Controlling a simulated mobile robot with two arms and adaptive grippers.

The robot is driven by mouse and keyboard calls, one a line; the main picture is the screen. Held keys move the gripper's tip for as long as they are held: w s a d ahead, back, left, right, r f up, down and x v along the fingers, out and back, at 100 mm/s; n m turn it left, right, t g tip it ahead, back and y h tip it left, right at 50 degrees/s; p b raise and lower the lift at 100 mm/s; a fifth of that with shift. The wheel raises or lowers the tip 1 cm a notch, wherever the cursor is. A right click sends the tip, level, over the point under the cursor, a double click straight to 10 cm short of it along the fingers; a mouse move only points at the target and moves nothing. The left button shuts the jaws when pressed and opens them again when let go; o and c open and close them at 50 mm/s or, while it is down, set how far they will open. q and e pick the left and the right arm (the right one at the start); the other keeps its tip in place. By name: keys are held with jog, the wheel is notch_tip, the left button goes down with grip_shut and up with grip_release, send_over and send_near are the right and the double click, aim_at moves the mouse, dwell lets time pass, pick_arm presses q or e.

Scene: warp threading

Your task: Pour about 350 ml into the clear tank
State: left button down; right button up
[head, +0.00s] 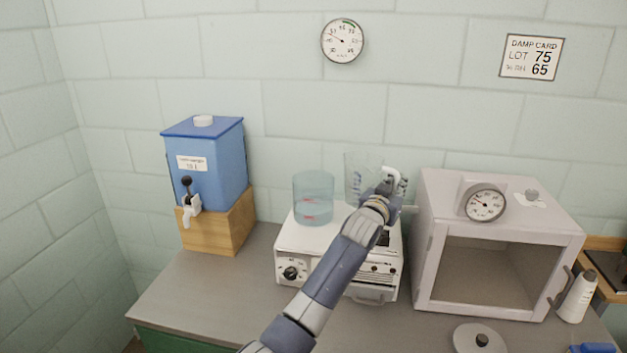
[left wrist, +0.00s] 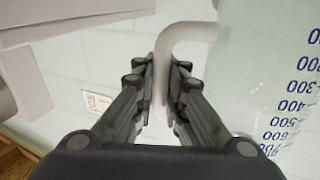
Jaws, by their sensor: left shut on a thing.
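The clear tank (head: 313,190) is a bluish see-through cylinder with red marks, upright on the white appliance (head: 296,243). I cannot tell its liquid level for sure. A clear measuring jug (head: 360,175) with blue marks is just right of the tank, at about rim height, roughly upright. My left gripper (head: 393,183) is shut on the jug's white handle. The left wrist view shows the handle between my fingers (left wrist: 162,82), and the jug's wall with blue numbers (left wrist: 270,80) to the right. My right gripper is out of view.
A blue dispenser (head: 205,165) with a tap stands on a wooden block (head: 232,225) at left. A pale cabinet (head: 430,250) with a dial stands close on the right. A round lid (head: 478,340) and a white bottle (head: 577,297) are at front right. The front-left counter (head: 200,290) is clear.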

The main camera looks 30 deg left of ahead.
pick_arm(q)
jog(key=shift+r, duration=0.1)
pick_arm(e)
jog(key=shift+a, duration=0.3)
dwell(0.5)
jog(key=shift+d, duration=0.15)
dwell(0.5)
